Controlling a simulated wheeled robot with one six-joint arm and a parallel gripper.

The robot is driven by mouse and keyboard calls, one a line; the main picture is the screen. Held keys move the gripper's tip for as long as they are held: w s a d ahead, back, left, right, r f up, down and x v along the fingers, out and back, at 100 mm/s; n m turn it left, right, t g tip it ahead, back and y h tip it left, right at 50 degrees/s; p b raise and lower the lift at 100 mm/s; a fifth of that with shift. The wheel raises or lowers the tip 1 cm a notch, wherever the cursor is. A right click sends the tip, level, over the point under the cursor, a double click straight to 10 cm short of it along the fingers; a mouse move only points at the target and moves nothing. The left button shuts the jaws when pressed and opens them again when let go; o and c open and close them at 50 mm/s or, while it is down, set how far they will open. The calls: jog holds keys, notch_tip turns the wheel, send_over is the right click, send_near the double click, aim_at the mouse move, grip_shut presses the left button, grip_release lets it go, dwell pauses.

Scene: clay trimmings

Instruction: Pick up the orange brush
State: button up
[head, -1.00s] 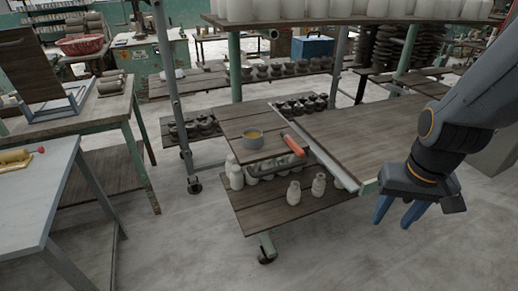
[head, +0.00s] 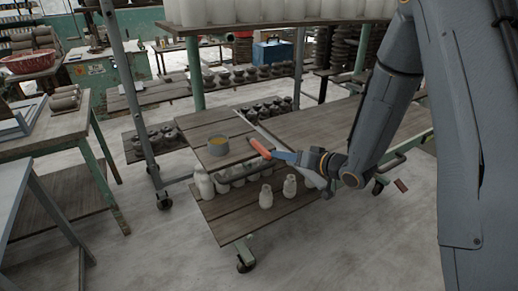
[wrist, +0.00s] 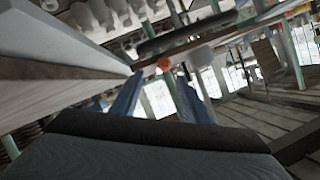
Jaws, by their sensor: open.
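A round orange end, likely the brush's (wrist: 164,64), shows just beyond the fingertips. Whether a finger touches the brush cannot be told.
Several pale bottles (head: 267,196) stand on the cart's lower shelf (head: 222,218) below the brush. A light metal bar (head: 252,126) runs along the upper board's right side. A wooden surface (head: 315,128) lies to the right. Open floor (head: 170,250) is in front.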

aim_at(269, 153)
jog(key=x, duration=0.2)
jog(key=p+x, duration=0.1)
jog(key=x, duration=0.1)
jog(key=p+x, duration=0.1)
jog(key=x, duration=0.1)
jog(key=shift+w+a+r, duration=0.15)
jog(key=shift+a+r, duration=0.05)
jog(key=shift+a, duration=0.3)
jog(key=shift+w+a+f+p, duration=0.2)
jog(key=shift+w+a+p, duration=0.05)
jog(key=shift+w+p, duration=0.05)
grip_shut()
